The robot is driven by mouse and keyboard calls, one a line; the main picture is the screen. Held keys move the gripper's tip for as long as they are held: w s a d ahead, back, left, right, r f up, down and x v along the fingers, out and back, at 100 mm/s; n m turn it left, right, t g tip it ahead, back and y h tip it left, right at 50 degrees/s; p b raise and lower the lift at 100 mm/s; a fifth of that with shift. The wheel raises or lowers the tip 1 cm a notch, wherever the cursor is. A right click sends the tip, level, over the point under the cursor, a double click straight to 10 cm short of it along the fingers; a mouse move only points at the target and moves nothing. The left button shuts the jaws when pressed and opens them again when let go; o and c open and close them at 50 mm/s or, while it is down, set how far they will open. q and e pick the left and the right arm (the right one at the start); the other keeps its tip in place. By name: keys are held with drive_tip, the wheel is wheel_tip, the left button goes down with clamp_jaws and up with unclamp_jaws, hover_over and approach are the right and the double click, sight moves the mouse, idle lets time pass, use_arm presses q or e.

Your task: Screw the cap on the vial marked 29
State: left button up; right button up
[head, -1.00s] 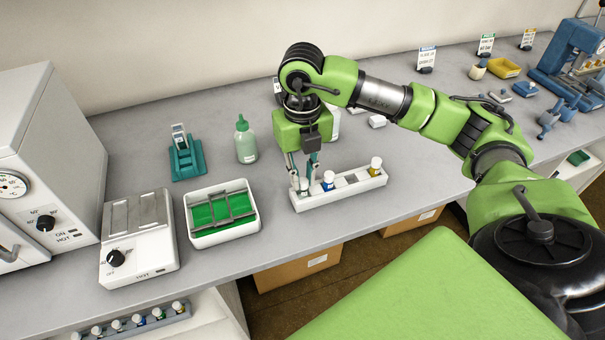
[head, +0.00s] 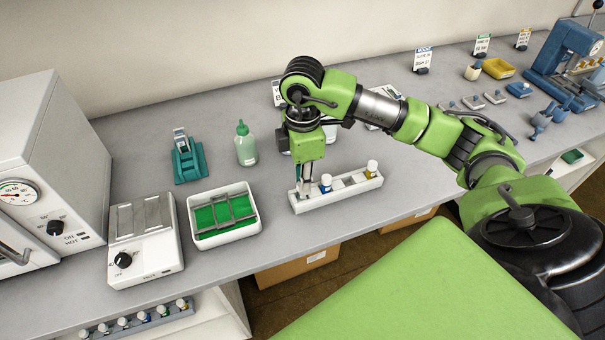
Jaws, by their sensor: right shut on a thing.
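A white vial rack (head: 338,193) stands near the front edge of the bench. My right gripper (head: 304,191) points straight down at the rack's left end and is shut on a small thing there. Its fingers mostly hide that thing, so I cannot tell whether it is a cap, a vial or both. A blue-banded vial with a white top (head: 326,183) stands in the rack just right of the fingers. A yellow-banded vial with a white top (head: 371,168) stands near the rack's right end. The number 29 is not readable on any vial. My left gripper is out of view.
Left of the rack are a white tray with green inside (head: 223,232), a hotplate-like unit (head: 146,255), a teal stand (head: 188,162) and a green-topped bottle (head: 245,146). Several vials stand in a lower rack (head: 140,323). Bench right of the rack is fairly clear.

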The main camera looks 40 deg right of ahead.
drive_tip(key=m+p, duration=0.1)
drive_tip(key=m, duration=0.2)
drive_tip(key=shift+r, duration=0.1)
drive_tip(key=shift+m, duration=0.5)
drive_tip(key=o, duration=0.7)
